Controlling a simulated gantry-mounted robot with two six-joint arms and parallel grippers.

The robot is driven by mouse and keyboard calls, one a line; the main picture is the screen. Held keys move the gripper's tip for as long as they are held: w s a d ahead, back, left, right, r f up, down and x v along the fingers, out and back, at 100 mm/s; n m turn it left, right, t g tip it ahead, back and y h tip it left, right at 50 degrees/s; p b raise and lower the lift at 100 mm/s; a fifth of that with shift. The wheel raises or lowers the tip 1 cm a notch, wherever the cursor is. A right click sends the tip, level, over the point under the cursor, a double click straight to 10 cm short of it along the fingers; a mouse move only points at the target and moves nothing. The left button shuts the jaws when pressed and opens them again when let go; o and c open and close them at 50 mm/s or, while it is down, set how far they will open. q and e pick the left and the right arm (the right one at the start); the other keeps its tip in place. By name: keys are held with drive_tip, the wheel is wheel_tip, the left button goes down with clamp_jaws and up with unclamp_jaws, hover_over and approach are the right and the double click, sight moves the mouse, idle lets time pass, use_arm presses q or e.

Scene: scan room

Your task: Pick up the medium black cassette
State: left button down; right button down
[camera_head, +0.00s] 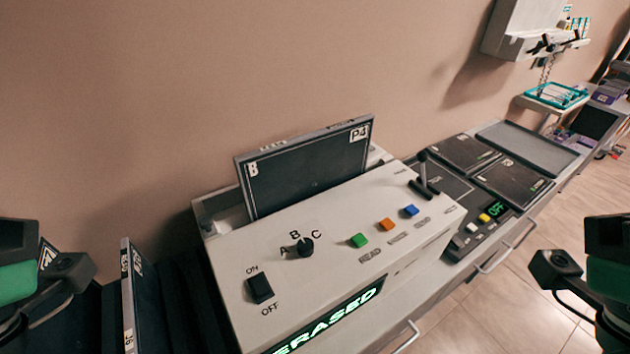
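A black cassette (305,168) with a grey frame, marked B and P4, stands upright and slightly tilted in the slot of a white erasing machine (340,245). Its lower edge is hidden in the slot. Another dark cassette (130,295) stands on edge in a black rack at the lower left, partly cut off. Which one is the medium cassette I cannot tell for sure. My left gripper (45,285) is at the left edge beside the rack, and my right gripper (585,280) is at the right edge over the floor. Both are cut off and their fingertips do not show clearly.
The machine has a switch, a knob, coloured buttons and a lit ERASED display (330,318). Flat dark panels (515,182) and a grey tray (525,148) lie on the counter to the right. A teal basket (556,95) stands farther back. Floor is clear at right.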

idle(0.3)
use_arm(q)
drive_tip(key=c, duration=0.7)
unclamp_jaws()
drive_tip(key=shift+c, duration=0.2)
